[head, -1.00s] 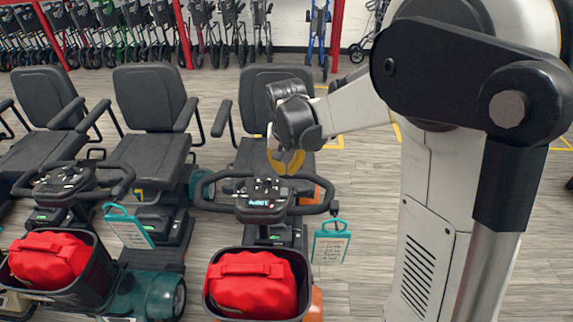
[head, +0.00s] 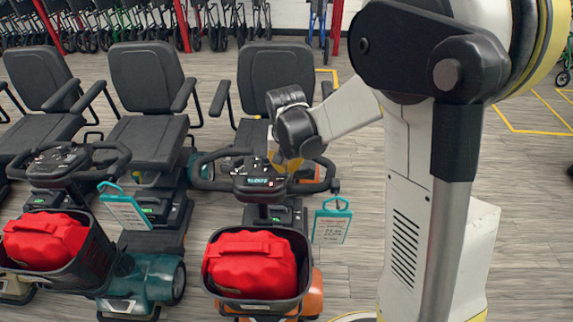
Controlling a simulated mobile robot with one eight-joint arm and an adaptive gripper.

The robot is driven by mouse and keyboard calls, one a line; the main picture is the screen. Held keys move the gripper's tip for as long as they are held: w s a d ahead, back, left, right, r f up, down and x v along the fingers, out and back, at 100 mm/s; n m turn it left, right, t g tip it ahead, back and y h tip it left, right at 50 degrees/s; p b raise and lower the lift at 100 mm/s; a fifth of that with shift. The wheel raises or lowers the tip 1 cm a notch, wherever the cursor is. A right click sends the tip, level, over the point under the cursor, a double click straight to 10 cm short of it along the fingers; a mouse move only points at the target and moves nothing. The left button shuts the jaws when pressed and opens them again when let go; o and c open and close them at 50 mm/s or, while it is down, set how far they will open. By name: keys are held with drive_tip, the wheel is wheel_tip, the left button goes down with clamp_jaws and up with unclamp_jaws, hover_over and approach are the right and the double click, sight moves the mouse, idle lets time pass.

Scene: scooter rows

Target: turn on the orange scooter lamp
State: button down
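The orange scooter (head: 313,298) stands in the middle, with orange bodywork showing beside and below its front basket. Its dark handlebar console (head: 262,181) carries a small lit display and several small controls. I cannot make out which control is for the lamp, and no lit lamp shows. My gripper (head: 288,165), with yellow fingers, points down at the console's upper right part, over or touching it; I cannot tell which. The fingertips are partly hidden behind the wrist and small in view, so their opening is unclear.
Another red bag (head: 252,262) fills the orange scooter's basket. A teal-framed tag (head: 331,222) hangs at the right handlebar.

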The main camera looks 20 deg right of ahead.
sight(287, 168)
drive_tip(key=shift+s, duration=0.1)
drive_tip(key=shift+w, duration=0.25)
drive_tip(key=shift+w+d, duration=0.25)
drive_tip(key=shift+w, duration=0.3)
drive_tip(key=shift+r, duration=0.1)
drive_tip(key=shift+r+p, duration=0.3)
drive_tip(key=shift+p, duration=0.1)
wheel_tip(287, 168, up, 5)
drive_tip(key=p, duration=0.3)
drive_tip(key=shift+s, duration=0.1)
drive_tip(key=s+a+r+p, duration=0.1)
drive_tip(key=s+r+p, duration=0.1)
drive_tip(key=r, duration=0.5)
drive_tip(key=shift+s+a+r+p, duration=0.25)
drive_tip(key=shift+s+p, duration=0.1)
drive_tip(key=shift+s, duration=0.4)
